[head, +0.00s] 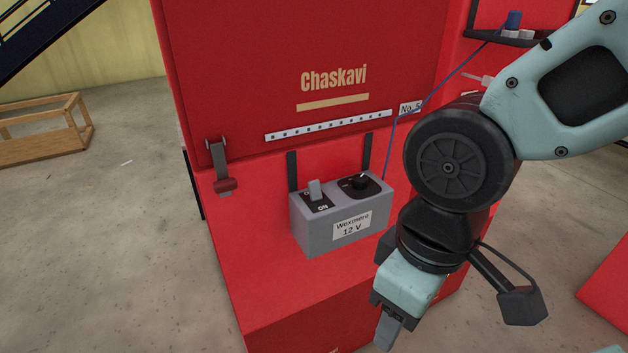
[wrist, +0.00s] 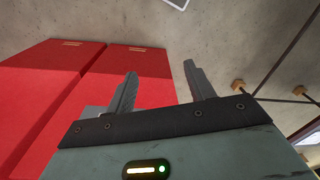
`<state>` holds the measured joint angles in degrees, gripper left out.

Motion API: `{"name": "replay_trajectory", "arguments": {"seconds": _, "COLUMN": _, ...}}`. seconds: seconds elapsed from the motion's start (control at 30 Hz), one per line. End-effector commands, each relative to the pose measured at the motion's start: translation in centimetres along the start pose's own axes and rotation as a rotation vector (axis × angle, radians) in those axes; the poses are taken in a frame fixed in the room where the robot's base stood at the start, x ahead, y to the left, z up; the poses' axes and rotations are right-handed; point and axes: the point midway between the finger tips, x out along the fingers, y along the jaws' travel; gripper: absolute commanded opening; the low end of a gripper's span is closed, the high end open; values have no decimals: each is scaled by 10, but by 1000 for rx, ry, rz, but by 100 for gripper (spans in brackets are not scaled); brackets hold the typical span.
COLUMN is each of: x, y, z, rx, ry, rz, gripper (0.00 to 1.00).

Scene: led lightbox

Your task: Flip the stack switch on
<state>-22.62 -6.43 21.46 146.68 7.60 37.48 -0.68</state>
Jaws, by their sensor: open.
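A grey control box (head: 338,222) labelled "Wexmere 12 V" is fixed to the front of a red cabinet (head: 290,320). On its top left is a grey toggle switch (head: 315,190) on a black plate with "ON" printed at its near edge. The lever stands up, and its exact position is hard to tell. In the wrist view my gripper (wrist: 160,90) is open and empty; the switch does not show there.
A red "Chaskavi" panel (head: 400,50) with a white dotted strip (head: 328,125) rises behind the box. A latch (head: 221,165) is at left. A blue cable (head: 440,88) runs to a small shelf (head: 510,38). Floor at left is clear before a wooden frame (head: 45,140).

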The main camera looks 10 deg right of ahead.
Motion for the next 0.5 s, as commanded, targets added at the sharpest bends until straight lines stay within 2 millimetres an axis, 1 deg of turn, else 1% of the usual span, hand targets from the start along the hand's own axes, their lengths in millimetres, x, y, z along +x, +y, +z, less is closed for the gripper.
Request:
{"name": "replay_trajectory", "arguments": {"seconds": 0.23, "x": 0, "y": 0, "z": 0, "rx": 0, "ry": 0, "rz": 0, "gripper": 54}}
{"name": "replay_trajectory", "arguments": {"seconds": 0.27, "x": 0, "y": 0, "z": 0, "rx": 0, "ry": 0, "rz": 0, "gripper": 51}}
{"name": "replay_trajectory", "arguments": {"seconds": 0.3, "x": 0, "y": 0, "z": 0, "rx": 1, "ry": 0, "rz": -1, "gripper": 45}}
{"name": "replay_trajectory", "arguments": {"seconds": 0.33, "x": -1, "y": 0, "z": -1, "rx": 2, "ry": 1, "rz": -3, "gripper": 45}}
{"name": "replay_trajectory", "arguments": {"seconds": 0.43, "x": -10, "y": 0, "z": -12, "rx": 19, "ry": 10, "rz": -27, "gripper": 45}}
{"name": "replay_trajectory", "arguments": {"seconds": 0.47, "x": -15, "y": 0, "z": -18, "rx": 28, "ry": 16, "rz": -38, "gripper": 45}}
{"name": "replay_trajectory", "arguments": {"seconds": 0.5, "x": -21, "y": 1, "z": -28, "rx": 45, "ry": 26, "rz": -57, "gripper": 45}}
